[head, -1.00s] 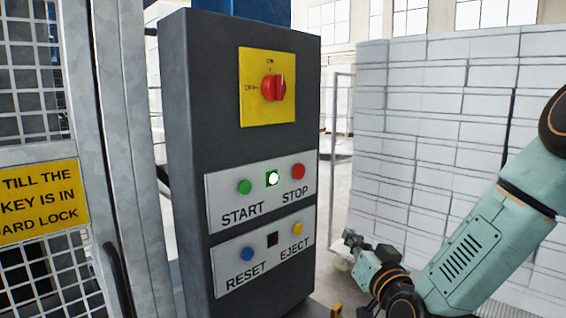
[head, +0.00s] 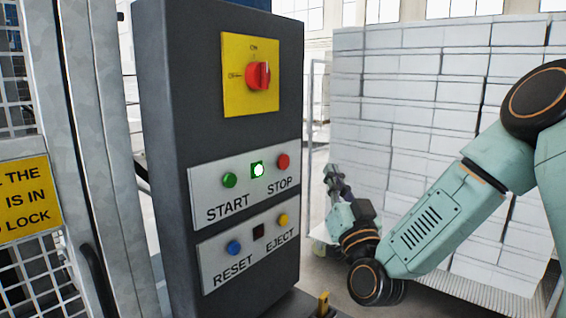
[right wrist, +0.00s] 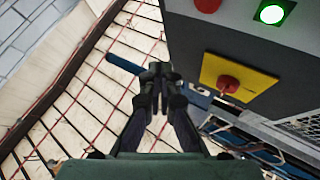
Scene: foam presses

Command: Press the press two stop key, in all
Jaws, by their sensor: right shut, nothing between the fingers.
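The red stop key (head: 283,161) is a round button above the word STOP on the upper grey plate of the dark control box (head: 215,130). A lit green-white lamp (head: 257,170) sits between it and the green start key (head: 229,180). In the right wrist view a red key (right wrist: 208,4) shows at the top edge, next to the lit lamp (right wrist: 271,12). My right gripper (head: 331,172) is shut and empty, to the right of the box and apart from it. It also shows in the right wrist view (right wrist: 158,70). My left gripper is out of view.
A red rotary switch (head: 258,76) on a yellow plate is above the keys. Below are the blue reset key (head: 234,247) and yellow eject key (head: 283,220). A mesh guard (head: 30,270) stands left, and stacked white blocks (head: 420,110) stand behind my right arm.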

